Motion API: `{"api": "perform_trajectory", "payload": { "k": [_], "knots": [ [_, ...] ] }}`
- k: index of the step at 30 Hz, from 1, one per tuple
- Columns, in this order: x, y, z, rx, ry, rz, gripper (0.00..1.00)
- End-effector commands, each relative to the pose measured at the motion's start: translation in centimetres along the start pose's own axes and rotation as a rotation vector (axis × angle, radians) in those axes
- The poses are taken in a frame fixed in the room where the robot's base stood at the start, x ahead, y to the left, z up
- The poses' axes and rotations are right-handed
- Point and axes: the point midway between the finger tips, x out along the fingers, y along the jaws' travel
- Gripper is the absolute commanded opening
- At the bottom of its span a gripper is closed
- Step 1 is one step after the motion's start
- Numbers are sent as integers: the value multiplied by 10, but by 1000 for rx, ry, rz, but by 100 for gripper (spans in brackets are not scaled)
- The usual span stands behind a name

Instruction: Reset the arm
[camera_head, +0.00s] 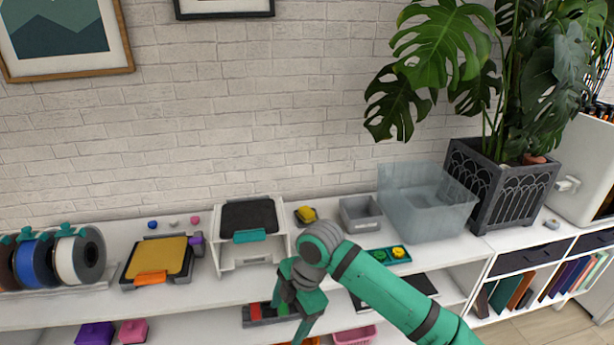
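My green and grey arm (395,298) reaches in from the lower right. It bends at a grey joint in front of the white shelf unit (130,292). My gripper (300,327) hangs down from the bend, near the bottom edge of the picture, in front of the lower shelf. Its fingertips are small and partly cut off, so I cannot tell whether it is open or shut. I see nothing clearly held in it.
On the top are filament spools (78,258), a yellow-plated device (158,259), a white stand (250,233), a grey bin (360,213), a clear tub (425,203) and a potted plant (500,180). A teal tray (390,255) sits close behind my arm. Low bins stand below.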

Motion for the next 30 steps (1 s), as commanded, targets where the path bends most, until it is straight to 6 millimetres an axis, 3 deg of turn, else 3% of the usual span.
{"api": "perform_trajectory", "payload": {
  "k": [9,18,24,30],
  "knots": [
    [20,54,-66,43,162,216,74],
    [19,116,-146,190,425,510,74],
    [8,142,-180,333,601,676,74],
    [-1,154,-194,505,762,818,74]
  ]
}}
